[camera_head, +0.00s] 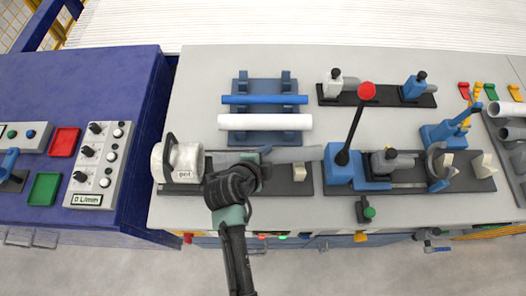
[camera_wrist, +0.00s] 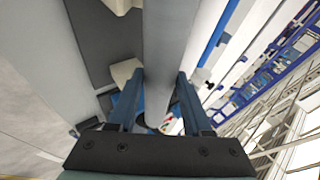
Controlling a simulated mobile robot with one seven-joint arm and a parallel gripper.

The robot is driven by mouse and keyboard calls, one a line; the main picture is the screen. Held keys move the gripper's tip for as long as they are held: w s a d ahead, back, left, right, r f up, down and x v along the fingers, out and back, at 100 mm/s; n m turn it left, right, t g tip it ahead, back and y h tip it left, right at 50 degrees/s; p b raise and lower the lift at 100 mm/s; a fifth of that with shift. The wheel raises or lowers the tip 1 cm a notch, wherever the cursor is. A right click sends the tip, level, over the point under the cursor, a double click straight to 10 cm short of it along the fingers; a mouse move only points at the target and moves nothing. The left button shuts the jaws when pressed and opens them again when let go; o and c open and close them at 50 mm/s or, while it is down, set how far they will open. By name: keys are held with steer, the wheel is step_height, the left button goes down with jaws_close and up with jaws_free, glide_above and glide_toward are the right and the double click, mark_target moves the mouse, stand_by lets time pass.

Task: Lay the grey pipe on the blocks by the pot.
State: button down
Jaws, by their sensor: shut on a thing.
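The grey pipe (camera_head: 297,154) lies sideways in the head view, between the jaws of my gripper (camera_head: 262,155). In the wrist view the grey pipe (camera_wrist: 168,35) runs up between the two blue fingers of my gripper (camera_wrist: 160,82). The white pot (camera_head: 180,163) stands to the left, on the dark base plate (camera_head: 282,186). A cream block (camera_head: 299,172) shows on the plate, just in front of the pipe's right part. In the wrist view, cream blocks (camera_wrist: 124,72) show left of the pipe. My arm hides part of the plate. The pipe's height over the blocks is unclear.
Behind, a blue rack (camera_head: 262,138) holds a white pipe (camera_head: 265,122) and a blue pipe (camera_head: 265,99). To the right stands a blue press (camera_head: 344,170) with an upright red-knobbed lever (camera_head: 367,91). A blue console (camera_head: 85,85) is at left.

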steer(key=shift+w+a+r+m+h, duration=0.25)
steer(key=shift+w+a+m+h, duration=0.25)
steer(key=shift+w+m, duration=0.1)
step_height(320, 180, down, 6)
steer(key=b, duration=0.5)
steer(key=shift+f, duration=0.25)
steer(key=shift+r, duration=0.1)
steer(key=shift+c, duration=1.3)
jaws_free()
steer(key=b+v, duration=0.1)
steer(key=v, duration=1.2)
steer(key=shift+d, duration=0.1)
